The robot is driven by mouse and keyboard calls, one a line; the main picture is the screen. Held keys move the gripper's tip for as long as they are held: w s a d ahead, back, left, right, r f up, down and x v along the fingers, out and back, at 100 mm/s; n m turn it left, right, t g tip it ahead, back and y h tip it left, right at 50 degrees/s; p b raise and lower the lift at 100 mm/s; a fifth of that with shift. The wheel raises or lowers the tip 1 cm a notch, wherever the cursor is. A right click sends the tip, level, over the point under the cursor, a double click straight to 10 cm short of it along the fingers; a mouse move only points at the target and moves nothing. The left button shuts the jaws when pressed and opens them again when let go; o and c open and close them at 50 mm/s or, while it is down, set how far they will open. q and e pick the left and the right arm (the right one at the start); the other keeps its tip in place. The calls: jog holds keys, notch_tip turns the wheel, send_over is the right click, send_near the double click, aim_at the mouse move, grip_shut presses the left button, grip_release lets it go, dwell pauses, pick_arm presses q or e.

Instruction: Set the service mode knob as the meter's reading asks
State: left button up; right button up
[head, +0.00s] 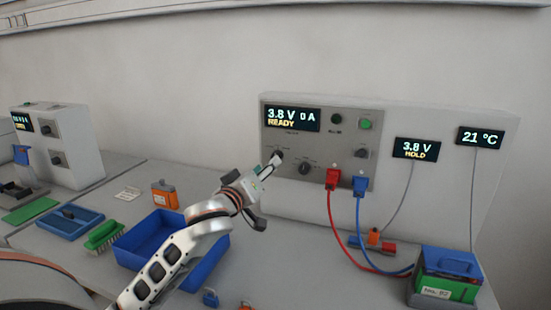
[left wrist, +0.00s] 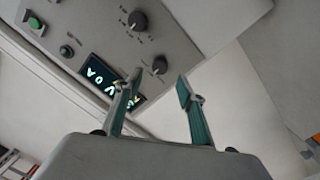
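The cycler panel (head: 318,178) carries a small dark knob (head: 277,155) at lower left, a larger knob (head: 304,168) right of it and another knob (head: 361,153) at right. Their labels are too small to read. The meter display (head: 416,148) reads 3.8 V HOLD. The cycler display (head: 292,118) reads 3.8 V 0 A READY. My left gripper (head: 268,166) is at the small knob. In the left wrist view its open fingers (left wrist: 158,88) point at that knob (left wrist: 160,65), which shows between and beyond the tips; contact is unclear. My right gripper is not in view.
A green battery (head: 447,287) stands at right. A blue bin (head: 213,257) lies below my left arm. A 21 °C display (head: 480,136) is at far right.

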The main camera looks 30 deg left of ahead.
pick_arm(q)
jog(key=w+a, duration=0.1)
jog(key=w, duration=0.5)
jog(key=c, duration=1.1)
